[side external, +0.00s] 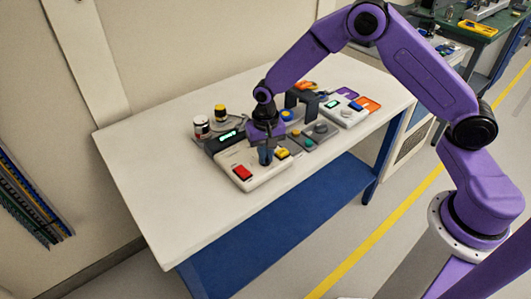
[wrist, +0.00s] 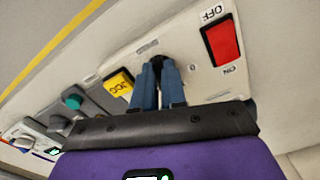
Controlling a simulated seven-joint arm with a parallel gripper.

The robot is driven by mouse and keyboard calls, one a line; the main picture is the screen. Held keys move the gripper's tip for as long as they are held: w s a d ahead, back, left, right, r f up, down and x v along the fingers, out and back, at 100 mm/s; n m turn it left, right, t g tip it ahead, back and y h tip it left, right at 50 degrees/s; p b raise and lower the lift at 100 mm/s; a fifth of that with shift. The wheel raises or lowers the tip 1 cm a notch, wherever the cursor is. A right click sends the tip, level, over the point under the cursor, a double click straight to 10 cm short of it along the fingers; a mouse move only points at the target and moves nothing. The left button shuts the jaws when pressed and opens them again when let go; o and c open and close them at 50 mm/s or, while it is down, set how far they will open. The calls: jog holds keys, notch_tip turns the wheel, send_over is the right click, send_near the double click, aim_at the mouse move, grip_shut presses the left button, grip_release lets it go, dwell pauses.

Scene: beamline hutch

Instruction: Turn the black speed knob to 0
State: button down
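The white control box (side external: 262,178) lies on the table with a red rocker switch (wrist: 223,43) marked OFF and ON and a yellow JOG button (wrist: 119,82). The black speed knob (wrist: 149,49) is on its face between these two, mostly hidden by my fingers. My gripper (wrist: 157,64) is down at the knob, with a blue finger on each side and a narrow dark gap between them. I cannot tell whether the fingers press on the knob. A "0" mark shows right of the knob in the wrist view. The knob's pointer is hidden.
A green-lit display (side external: 230,135) stands at the box's back edge. A grey box with round buttons (side external: 318,130) and a white device (side external: 343,112) stand to the right. The table's front left (side external: 170,215) is clear.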

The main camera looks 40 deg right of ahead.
jog(key=shift+n, duration=0.3)
jog(key=n, duration=0.3)
jog(key=shift+d, duration=0.1)
jog(key=n, duration=0.8)
jog(key=shift+w+d+n, duration=0.15)
jog(key=shift+n, duration=1.95)
jog(key=c, duration=1.2)
grip_release()
jog(key=shift+r, duration=0.1)
notch_tip(320, 180, up, 17)
jog(key=shift+r, duration=0.15)
